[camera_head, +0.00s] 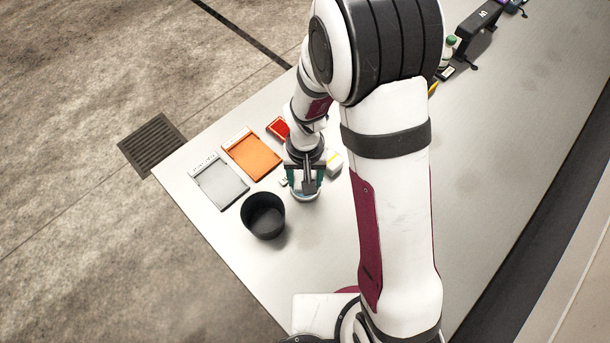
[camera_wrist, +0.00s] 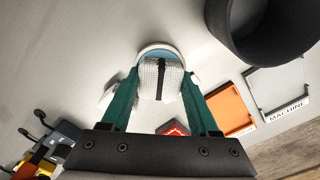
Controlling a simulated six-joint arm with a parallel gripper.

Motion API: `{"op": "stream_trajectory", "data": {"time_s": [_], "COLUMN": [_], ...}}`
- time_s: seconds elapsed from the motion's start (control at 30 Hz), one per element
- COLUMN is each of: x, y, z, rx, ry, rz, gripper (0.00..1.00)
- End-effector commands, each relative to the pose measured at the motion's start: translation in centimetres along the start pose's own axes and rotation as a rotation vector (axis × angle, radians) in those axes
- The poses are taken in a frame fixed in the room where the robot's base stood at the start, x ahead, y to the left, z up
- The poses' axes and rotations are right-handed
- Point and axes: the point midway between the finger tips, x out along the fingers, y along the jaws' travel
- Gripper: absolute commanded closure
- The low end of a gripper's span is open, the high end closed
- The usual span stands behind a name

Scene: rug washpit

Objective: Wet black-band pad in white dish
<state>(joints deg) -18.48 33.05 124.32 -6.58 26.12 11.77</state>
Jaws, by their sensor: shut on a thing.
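My gripper (camera_head: 304,184) is shut on the black-band pad (camera_wrist: 150,82), a white textured block with a dark stripe down its middle. In the wrist view the pad sits between the two teal fingers (camera_wrist: 160,88). The white dish (camera_head: 305,199) is directly below the gripper, and its rim (camera_wrist: 153,46) shows around the pad's far end with a patch of blue inside. I cannot tell whether the pad touches the liquid or is just above it. In the head view the gripper hides the pad and most of the dish.
A dark round bowl (camera_head: 263,214) stands close to the dish. Nearby are a grey tray (camera_head: 220,185), an orange tray (camera_head: 252,153) and a red item (camera_head: 278,128). Bottles and tools line the far table.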

Motion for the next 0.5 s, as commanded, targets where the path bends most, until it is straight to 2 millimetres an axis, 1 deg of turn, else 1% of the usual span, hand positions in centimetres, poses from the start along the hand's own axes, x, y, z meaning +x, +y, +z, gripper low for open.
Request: {"op": "stream_trajectory", "data": {"time_s": [0.07, 0.17, 0.5], "x": [0.1, -0.5, -4.4], "y": [0.0, 0.0, 0.0], "z": [0.1, 0.0, 0.0], "rx": [-0.001, -0.001, 0.000], "ry": [-0.002, -0.001, 0.001], "rz": [0.001, 0.001, 0.000], "gripper": [0.83, 0.83, 0.83]}}
